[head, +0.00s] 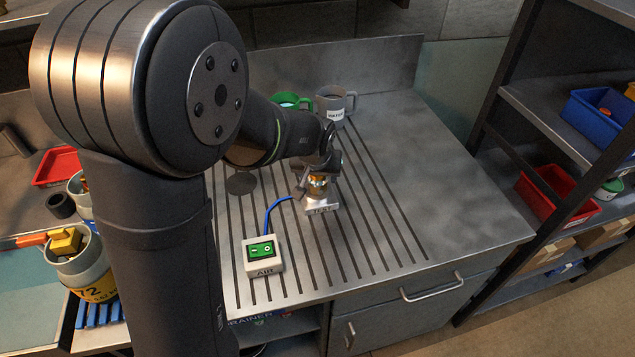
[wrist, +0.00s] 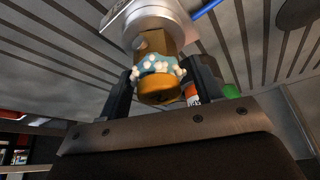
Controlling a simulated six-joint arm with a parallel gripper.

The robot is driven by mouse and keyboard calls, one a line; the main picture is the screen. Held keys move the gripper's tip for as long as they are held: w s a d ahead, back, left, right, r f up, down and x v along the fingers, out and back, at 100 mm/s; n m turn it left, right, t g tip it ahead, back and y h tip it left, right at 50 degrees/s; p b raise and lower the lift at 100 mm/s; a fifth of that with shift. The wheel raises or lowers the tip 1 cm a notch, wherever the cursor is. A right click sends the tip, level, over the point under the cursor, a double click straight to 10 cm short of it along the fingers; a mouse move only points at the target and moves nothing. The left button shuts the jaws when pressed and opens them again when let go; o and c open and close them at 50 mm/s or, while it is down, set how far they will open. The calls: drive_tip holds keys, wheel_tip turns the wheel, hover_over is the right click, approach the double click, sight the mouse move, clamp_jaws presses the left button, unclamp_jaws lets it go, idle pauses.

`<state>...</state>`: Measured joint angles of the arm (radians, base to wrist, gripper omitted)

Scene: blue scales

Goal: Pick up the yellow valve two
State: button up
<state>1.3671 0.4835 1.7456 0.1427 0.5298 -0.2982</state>
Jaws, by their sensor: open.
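A brass-yellow valve (wrist: 160,86) with pale blue and white crust shows in the wrist view, against the pale metal weighing platform (wrist: 135,22). In the head view the valve (head: 318,184) is small and partly covered by my gripper (head: 318,172), above the platform (head: 321,207). In the wrist view my gripper (wrist: 165,70) is open, with one dark finger on each side of the valve. I cannot tell whether either finger touches it. No "two" marking is readable on the valve.
A scale display box (head: 262,254) with a green screen joins the platform by a blue cable (head: 273,212). A green mug (head: 288,102) and a grey mug (head: 336,104) stand behind. A grey pot (head: 84,268) holds yellow parts at left. The grooved counter's right side is clear.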

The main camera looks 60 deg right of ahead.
drive_tip(key=shift+r, duration=0.1)
drive_tip(key=c, duration=1.3)
